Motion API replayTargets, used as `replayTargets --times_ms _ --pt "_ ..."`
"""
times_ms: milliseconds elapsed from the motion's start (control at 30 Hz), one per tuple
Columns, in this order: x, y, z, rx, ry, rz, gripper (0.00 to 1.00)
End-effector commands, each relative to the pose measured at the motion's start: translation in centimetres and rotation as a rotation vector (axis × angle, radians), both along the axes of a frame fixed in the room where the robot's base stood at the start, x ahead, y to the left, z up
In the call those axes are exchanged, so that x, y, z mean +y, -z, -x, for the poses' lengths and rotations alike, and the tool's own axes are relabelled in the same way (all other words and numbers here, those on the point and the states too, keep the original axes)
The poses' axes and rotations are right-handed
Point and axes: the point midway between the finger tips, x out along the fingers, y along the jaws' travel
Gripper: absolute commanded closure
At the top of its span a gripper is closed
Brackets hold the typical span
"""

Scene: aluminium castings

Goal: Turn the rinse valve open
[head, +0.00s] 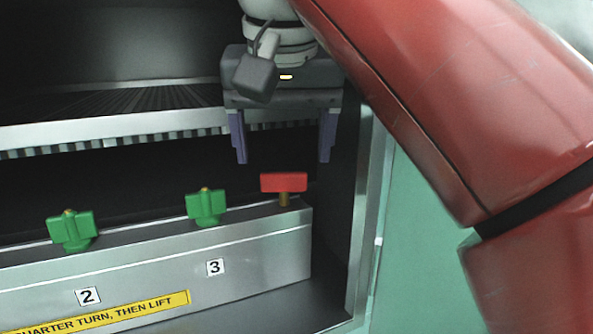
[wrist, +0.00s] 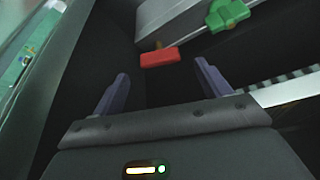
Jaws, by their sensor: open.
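The red valve handle (head: 284,182) is a flat bar on a short brass stem at the right end of a metal box. It is the likely rinse valve, though no label on it can be read. My gripper (head: 283,160) is open and empty, its two purple fingers pointing down above the red handle, one to each side and apart from it. In the wrist view the red handle (wrist: 160,58) shows beyond and between the fingertips of my gripper (wrist: 163,72).
Green cross-shaped knobs stand left of the red handle, one above label 3 (head: 206,206) and one above label 2 (head: 71,230). A slatted metal shelf (head: 110,128) runs behind. The cabinet's right wall (head: 366,210) is close to the right of the handle.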

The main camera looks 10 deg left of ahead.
Motion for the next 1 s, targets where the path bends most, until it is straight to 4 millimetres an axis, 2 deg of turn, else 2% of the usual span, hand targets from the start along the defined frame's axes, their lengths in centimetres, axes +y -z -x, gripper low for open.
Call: replayTargets --times_ms 33,200,600,933,1000 --pt "0.0 1.4 -0.3 0.003 0.001 0.002 0.24" --pt "0.2 3.3 -1.2 0.0 0.0 0.001 0.24" --pt "0.3 3.9 -1.6 -0.001 -0.001 0.0 0.24" --pt "0.3 3.9 -1.6 -0.001 -0.001 0.0 0.66" --pt "0.3 3.9 -1.6 -0.001 -0.002 0.001 0.68"
